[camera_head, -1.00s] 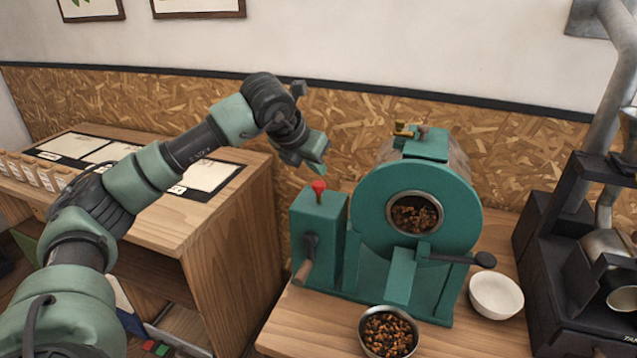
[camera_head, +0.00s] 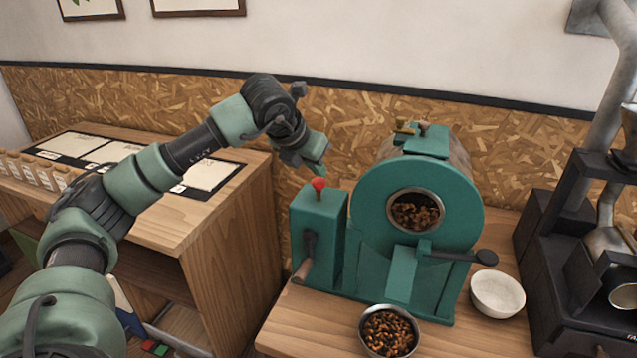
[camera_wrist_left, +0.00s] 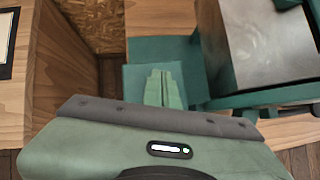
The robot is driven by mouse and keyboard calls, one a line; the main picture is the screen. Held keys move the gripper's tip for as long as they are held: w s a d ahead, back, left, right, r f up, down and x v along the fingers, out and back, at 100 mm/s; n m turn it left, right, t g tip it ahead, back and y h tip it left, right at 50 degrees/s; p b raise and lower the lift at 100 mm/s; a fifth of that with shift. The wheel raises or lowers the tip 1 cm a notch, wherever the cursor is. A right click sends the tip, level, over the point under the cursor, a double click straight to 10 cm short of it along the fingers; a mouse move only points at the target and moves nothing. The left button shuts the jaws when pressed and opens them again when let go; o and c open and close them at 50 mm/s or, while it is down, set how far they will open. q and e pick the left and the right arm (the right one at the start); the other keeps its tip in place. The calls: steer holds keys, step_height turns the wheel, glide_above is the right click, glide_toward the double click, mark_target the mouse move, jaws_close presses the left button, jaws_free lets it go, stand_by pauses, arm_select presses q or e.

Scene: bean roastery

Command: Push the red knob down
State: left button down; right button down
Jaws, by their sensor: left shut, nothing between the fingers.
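The red knob (camera_head: 318,184) stands up from the top of the green box (camera_head: 318,223) at the left of the roaster. It looks raised on a short stem. My left gripper (camera_head: 322,172) is shut and empty, pointing down just above the knob. I cannot tell whether the fingertips touch it. In the left wrist view the shut fingers (camera_wrist_left: 163,85) lie over the top of the green box (camera_wrist_left: 140,78), and the knob is hidden behind them. My right gripper is not in view.
The green roaster drum (camera_head: 460,215) stands right of the box. A bowl of beans (camera_head: 364,341) and a white bowl (camera_head: 497,294) are on the wooden table. A dark machine (camera_head: 545,240) is at the right. A wooden desk (camera_head: 225,215) with cards is at the left.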

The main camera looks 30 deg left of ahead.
mark_target(319, 181)
arm_select(q)
steer(key=shift+f+b, duration=1.3)
steer(key=shift+f, duration=0.3)
step_height(319, 181, up, 8)
steer(key=p, duration=0.5)
steer(key=shift+r+p, duration=0.2)
steer(key=shift+p, duration=0.2)
steer(key=shift+f, duration=0.1)
